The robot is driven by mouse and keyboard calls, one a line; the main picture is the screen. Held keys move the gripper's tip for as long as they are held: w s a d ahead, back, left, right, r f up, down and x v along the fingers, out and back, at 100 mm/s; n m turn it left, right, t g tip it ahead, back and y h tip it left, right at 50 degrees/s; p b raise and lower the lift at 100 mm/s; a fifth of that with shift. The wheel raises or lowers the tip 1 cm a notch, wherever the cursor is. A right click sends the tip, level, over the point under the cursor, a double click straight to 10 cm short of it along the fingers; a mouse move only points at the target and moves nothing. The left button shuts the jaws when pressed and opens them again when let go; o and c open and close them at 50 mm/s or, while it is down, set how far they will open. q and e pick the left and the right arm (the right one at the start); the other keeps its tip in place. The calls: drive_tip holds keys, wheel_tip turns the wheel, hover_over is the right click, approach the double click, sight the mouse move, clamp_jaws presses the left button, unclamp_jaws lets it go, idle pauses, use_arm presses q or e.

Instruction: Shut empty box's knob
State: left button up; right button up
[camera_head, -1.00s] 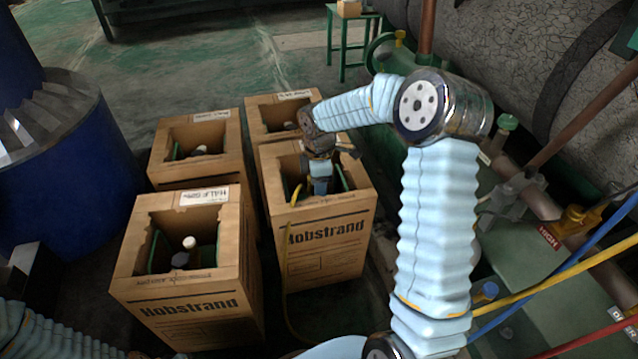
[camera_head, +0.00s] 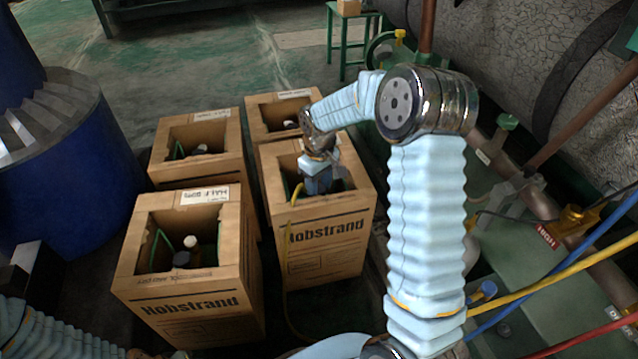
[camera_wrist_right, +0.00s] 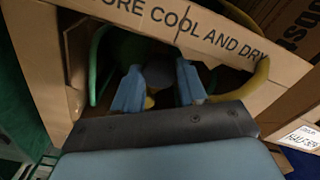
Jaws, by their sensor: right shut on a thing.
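The front right cardboard box (camera_head: 325,240) has an open top, and a yellow hose (camera_head: 293,215) comes out over its rim. My right gripper (camera_head: 318,183) points down into this box. In the right wrist view, my right gripper (camera_wrist_right: 160,82) has its two blue fingers on either side of a dark grey rounded knob (camera_wrist_right: 160,73) and is shut on it. A green cylinder guard (camera_wrist_right: 97,65) curves beside it. The lower part of the knob and the cylinder are mostly hidden by the fingers and shadow. This box's label is hidden. My left gripper is out of view.
The front left box (camera_head: 200,300) holds a cylinder with a white cap. Two more open boxes stand behind, the back left box (camera_head: 215,165) and the back right box (camera_head: 262,125). A blue drum (camera_head: 60,190) stands left; pipes and hoses run along the right.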

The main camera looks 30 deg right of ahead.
sight(319, 189)
drive_tip(key=m, duration=0.4)
drive_tip(key=shift+m+p, duration=0.55)
drive_tip(key=shift+m, duration=1.45)
drive_tip(key=o, duration=0.8)
wheel_tip(319, 189, up, 14)
drive_tip(key=shift+f+p, duration=0.1)
drive_tip(key=shift+p, duration=0.9)
drive_tip(key=shift+s, duration=0.1)
